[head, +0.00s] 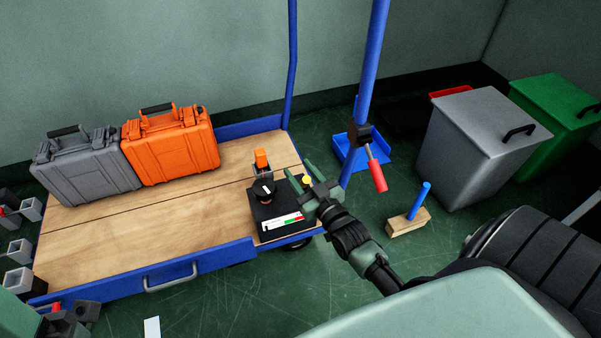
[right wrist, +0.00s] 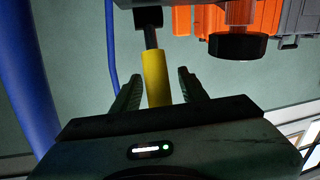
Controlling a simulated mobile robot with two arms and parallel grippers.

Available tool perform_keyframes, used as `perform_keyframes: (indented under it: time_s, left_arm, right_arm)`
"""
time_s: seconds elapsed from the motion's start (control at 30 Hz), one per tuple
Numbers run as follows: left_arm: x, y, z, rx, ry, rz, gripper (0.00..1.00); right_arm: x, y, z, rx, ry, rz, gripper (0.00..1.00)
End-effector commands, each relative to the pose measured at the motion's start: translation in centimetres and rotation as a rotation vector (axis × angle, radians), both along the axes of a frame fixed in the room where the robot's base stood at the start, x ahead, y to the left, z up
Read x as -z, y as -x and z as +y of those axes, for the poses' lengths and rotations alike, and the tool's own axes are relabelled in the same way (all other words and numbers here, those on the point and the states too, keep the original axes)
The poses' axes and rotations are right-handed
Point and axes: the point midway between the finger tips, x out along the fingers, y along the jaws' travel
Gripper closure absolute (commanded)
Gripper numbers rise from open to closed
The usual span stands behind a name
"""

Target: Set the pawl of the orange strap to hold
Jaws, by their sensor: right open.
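The strap unit (head: 272,210) is a black block on the right end of the cart deck, with a white, red and green label strip, a round black knob (head: 264,190) and an orange piece (head: 261,158) at its back. A yellow grip (head: 306,180) stands at its right side; in the right wrist view the yellow grip (right wrist: 157,80) sits on a dark rod. My right gripper (head: 299,170) is open, with one green finger on either side of the yellow grip and gaps showing. Which part is the pawl is not clear.
The cart (head: 90,215) carries a grey case (head: 88,168) and an orange case (head: 172,146). A blue post with a red-handled lever (head: 377,175) stands close behind my right gripper. A wooden block with a blue peg (head: 408,222) and a grey bin (head: 480,145) stand right.

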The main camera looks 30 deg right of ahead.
Motion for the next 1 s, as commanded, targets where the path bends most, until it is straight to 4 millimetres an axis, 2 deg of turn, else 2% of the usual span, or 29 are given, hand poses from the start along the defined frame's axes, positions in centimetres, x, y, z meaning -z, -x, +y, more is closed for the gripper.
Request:
perform_keyframes:
  time_s: [0.03, 0.07, 0.2, 1.0]
  left_arm:
    - [-0.01, -0.01, -0.01, 0.000, -0.001, 0.000, 0.49]
    - [-0.01, -0.01, -0.01, 0.000, -0.001, 0.001, 0.49]
    - [-0.01, -0.02, -0.02, 0.000, -0.001, 0.001, 0.49]
    - [-0.11, -0.01, 0.00, 0.000, -0.002, -0.004, 0.49]
  right_arm:
    - [0.00, 0.02, -0.01, 0.000, 0.000, 0.000, 0.57]
    - [0.00, 0.02, -0.01, 0.000, 0.000, 0.000, 0.62]
    - [0.00, 0.03, -0.01, 0.000, 0.000, 0.000, 1.00]
    - [0.01, 0.05, -0.01, 0.000, 0.000, 0.000, 1.00]
